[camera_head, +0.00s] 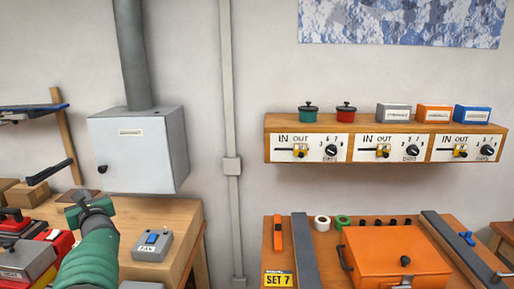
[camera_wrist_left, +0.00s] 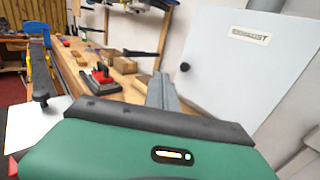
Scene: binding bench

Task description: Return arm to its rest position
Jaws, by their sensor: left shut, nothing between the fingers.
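My left arm, green with dark grey parts, comes up from the bottom left of the head view. Its left gripper (camera_head: 84,200) is raised over the left bench, in front of the grey wall cabinet's lower left side. The gripper is shut and holds nothing. In the left wrist view, the green wrist housing fills the bottom. My right arm and right gripper are not in view.
The grey cabinet (camera_head: 138,150) hangs above the left bench (camera_head: 188,222); it also shows in the left wrist view (camera_wrist_left: 245,65). A FAN switch box (camera_head: 152,245) sits right of my arm. An orange box (camera_head: 395,255) stands on the right bench, below a wooden dial shelf (camera_head: 385,124).

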